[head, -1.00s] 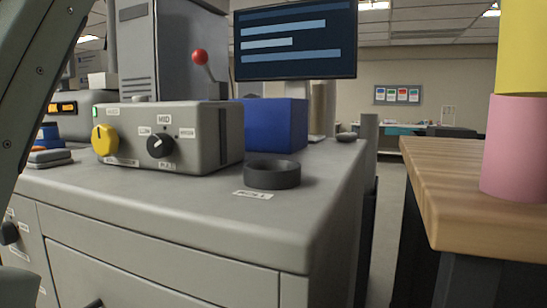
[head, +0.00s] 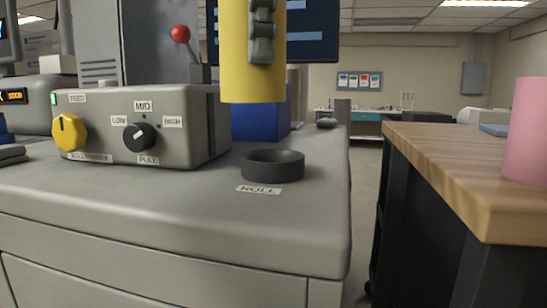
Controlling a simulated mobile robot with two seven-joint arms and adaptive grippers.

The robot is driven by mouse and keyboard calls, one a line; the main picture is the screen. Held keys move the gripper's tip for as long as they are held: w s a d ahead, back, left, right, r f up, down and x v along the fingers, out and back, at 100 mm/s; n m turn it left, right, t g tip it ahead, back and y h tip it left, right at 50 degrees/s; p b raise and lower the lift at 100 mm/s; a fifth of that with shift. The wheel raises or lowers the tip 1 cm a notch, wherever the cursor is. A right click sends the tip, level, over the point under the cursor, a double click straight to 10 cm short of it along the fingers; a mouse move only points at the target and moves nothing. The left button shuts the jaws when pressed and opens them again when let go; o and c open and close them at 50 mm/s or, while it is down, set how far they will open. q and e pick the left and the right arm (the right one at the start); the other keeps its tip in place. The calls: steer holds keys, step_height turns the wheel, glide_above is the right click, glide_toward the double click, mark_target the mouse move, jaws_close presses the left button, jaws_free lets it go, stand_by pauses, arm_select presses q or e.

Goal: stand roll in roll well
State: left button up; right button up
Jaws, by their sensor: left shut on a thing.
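The yellow roll (head: 235,60) hangs upright at the top of the head view, its upper end out of frame. My left gripper (head: 262,35) is shut on it; a grey finger shows against its near side. The roll well, a short dark open ring (head: 272,172), sits on the grey machine top behind a label reading ROLL. In the picture the roll's lower end is above and slightly left of the ring, apart from it. How their depths compare is hard to tell. My right gripper is not in view.
A grey control box (head: 190,135) with a yellow knob (head: 69,133) and a black dial stands left of the well. A red-tipped lever (head: 180,33) and a blue block (head: 255,123) are behind. A pink roll (head: 530,130) stands on the wooden table (head: 450,160) at right, across a gap.

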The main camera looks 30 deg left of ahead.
arm_select(q)
steer(key=w+a+f, duration=0.1)
steer(key=w+f, duration=0.2)
steer(key=w+a+f, duration=0.1)
steer(key=w+f, duration=0.3)
steer(key=w+a+f, duration=0.1)
steer(key=w+f, duration=0.3)
steer(key=shift+a, duration=0.3)
steer(key=shift+s, duration=0.1)
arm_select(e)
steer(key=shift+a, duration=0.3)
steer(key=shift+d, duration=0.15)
arm_select(q)
steer(key=shift+f, duration=0.1)
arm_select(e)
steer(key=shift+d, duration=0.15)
